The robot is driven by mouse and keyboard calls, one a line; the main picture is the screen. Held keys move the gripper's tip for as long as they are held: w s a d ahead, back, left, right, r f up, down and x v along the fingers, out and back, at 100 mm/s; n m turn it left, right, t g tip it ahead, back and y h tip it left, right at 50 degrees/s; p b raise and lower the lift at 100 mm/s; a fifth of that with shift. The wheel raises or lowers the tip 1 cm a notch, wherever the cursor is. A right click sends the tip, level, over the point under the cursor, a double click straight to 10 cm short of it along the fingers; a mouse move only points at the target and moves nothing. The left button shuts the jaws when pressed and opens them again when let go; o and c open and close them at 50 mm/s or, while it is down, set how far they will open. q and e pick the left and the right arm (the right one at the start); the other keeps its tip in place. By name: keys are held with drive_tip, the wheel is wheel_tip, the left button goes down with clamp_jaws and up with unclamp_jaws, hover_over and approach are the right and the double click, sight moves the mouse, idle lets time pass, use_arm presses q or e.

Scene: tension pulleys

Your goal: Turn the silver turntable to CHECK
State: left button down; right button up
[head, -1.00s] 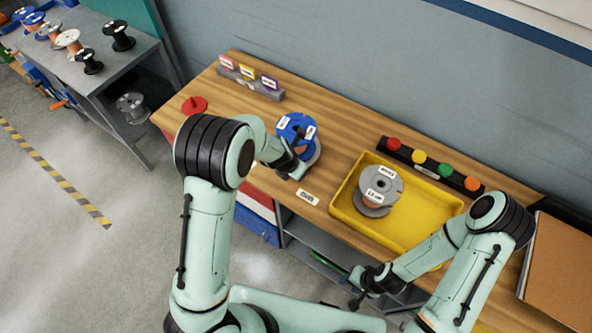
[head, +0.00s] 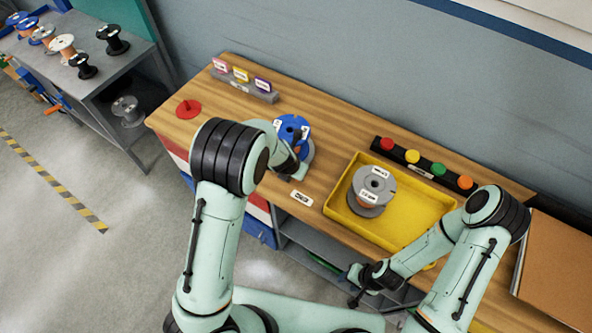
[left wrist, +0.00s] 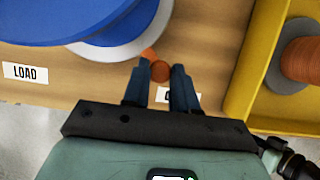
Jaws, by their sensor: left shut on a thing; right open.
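The silver turntable (left wrist: 148,38) shows as a pale rim under a blue spool (head: 292,130) on the wooden bench. In the left wrist view an orange knob (left wrist: 160,70) at its edge sits between the fingers of my left gripper (left wrist: 160,82), which is shut on it. A white LOAD label (left wrist: 25,72) lies left of the knob. A second label (left wrist: 166,96) is mostly hidden by the fingers, so its word cannot be read there. In the head view a small label (head: 301,198) lies near the bench's front edge. My right gripper (head: 355,287) is open and empty in front of the bench.
A yellow tray (head: 420,215) holding a grey spool (head: 372,188) stands right of the turntable. Behind it is a strip of coloured buttons (head: 425,165). A red disc with a peg (head: 188,108) and a label rack (head: 245,85) are at the left.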

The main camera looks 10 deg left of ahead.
use_arm(q)
drive_tip(key=c, duration=0.9)
unclamp_jaws()
drive_tip(key=shift+d, duration=0.2)
drive_tip(key=v, duration=1.3)
drive_tip(key=shift+r, duration=0.25)
drive_tip(key=shift+w, duration=0.1)
